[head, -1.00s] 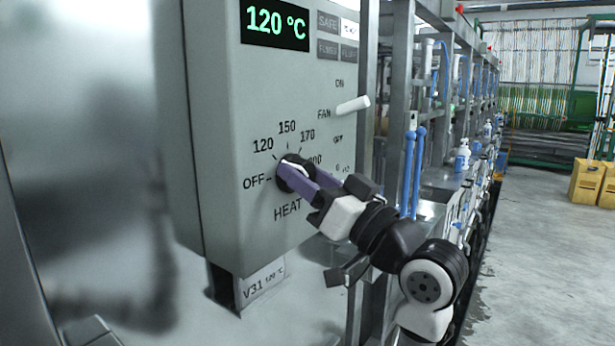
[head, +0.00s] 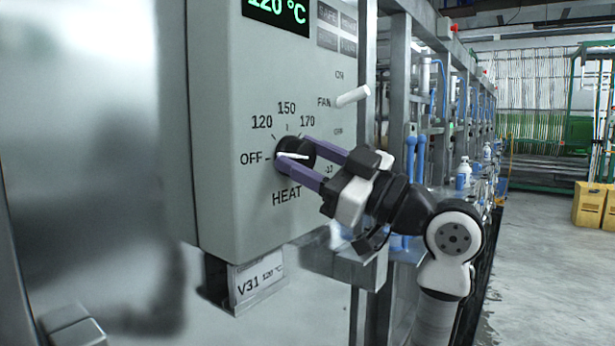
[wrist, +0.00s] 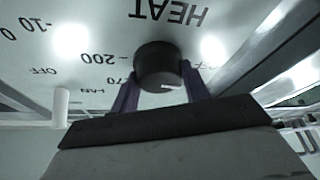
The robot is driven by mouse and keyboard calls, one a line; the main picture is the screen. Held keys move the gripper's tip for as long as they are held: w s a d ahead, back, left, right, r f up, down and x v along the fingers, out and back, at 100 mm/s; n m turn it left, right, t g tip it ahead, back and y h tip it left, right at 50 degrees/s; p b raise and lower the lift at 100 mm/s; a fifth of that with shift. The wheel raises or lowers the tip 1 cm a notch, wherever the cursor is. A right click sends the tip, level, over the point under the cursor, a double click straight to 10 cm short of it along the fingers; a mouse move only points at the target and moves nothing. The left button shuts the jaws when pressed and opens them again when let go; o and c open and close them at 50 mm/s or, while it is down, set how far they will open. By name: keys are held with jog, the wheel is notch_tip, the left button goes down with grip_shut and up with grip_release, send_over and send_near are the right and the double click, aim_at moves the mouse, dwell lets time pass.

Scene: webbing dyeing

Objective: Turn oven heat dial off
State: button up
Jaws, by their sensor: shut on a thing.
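The black heat dial (head: 293,150) is on the front of a grey control box (head: 225,120), with OFF, 120, 150 and 170 marked around it. Its white pointer line lies nearly level, its left end toward OFF. My gripper (head: 292,160) is shut on the dial, one purple finger above and one below. In the wrist view the dial (wrist: 158,62) sits between the two fingers (wrist: 160,90), with a short white mark on its near edge. The green display (head: 277,12) reads 120 °C, its top cut off.
A white fan lever (head: 352,96) sticks out right of the dial, above my gripper. Steel frames and blue-handled parts (head: 415,160) stand close behind my arm. Open floor lies at the right.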

jog(key=shift+n+g+b, duration=0.45)
jog(key=shift+n+g, duration=0.25)
jog(key=shift+n, duration=0.8)
jog(key=o, duration=1)
jog(key=shift+d, duration=0.1)
jog(key=b+v, duration=0.3)
jog(key=v, duration=1)
jog(key=shift+d, duration=0.3)
jog(key=shift+s+f, duration=0.1)
jog(key=shift+f, duration=0.05)
